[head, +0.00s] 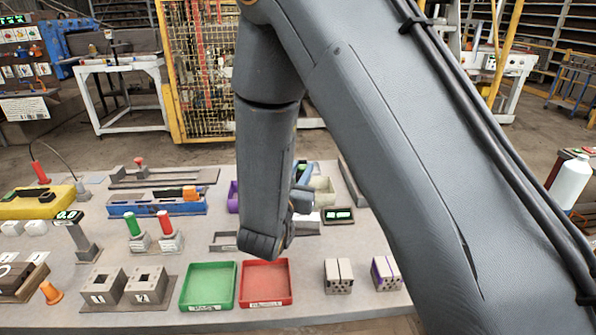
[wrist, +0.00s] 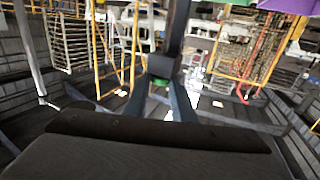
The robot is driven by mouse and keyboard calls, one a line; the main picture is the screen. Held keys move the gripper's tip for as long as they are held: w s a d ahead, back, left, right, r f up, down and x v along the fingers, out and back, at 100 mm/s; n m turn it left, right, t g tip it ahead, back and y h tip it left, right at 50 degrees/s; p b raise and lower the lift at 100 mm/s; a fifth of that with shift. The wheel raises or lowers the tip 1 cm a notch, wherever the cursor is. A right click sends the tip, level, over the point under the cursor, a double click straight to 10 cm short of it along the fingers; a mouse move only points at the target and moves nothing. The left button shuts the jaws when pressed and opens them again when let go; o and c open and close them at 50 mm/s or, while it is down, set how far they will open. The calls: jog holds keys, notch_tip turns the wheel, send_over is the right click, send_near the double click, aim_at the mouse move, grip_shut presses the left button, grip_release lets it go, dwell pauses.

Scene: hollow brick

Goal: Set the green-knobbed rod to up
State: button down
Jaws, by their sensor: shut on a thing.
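The green-knobbed rod (head: 131,224) stands on a small pale base on the table in the head view, just left of a similar red-knobbed rod (head: 165,225). It looks near upright; its exact setting is hard to tell. My gripper (wrist: 161,76) shows in the wrist view with its two fingers closing in on a dark piece, and a bit of green shows between them. I cannot make out what the held thing is. In the head view my arm hides most of the gripper, which is to the right of both rods.
A green tray (head: 208,306) and a red tray (head: 266,304) lie at the table's front. Two grey blocks with openings (head: 145,284) stand in front of the rods. A blue fixture (head: 156,208) lies behind them, and a small display post (head: 82,240) is to their left.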

notch_tip(320, 180, up, 6)
jog(key=p, duration=0.3)
jog(key=shift+r, duration=0.25)
jog(key=c, duration=1.5)
grip_release()
jog(key=shift+c, duration=0.2)
jog(key=b+v, duration=0.2)
jog(key=v, duration=0.6)
jog(key=shift+w+f, duration=0.1)
jog(key=shift+w, duration=0.05)
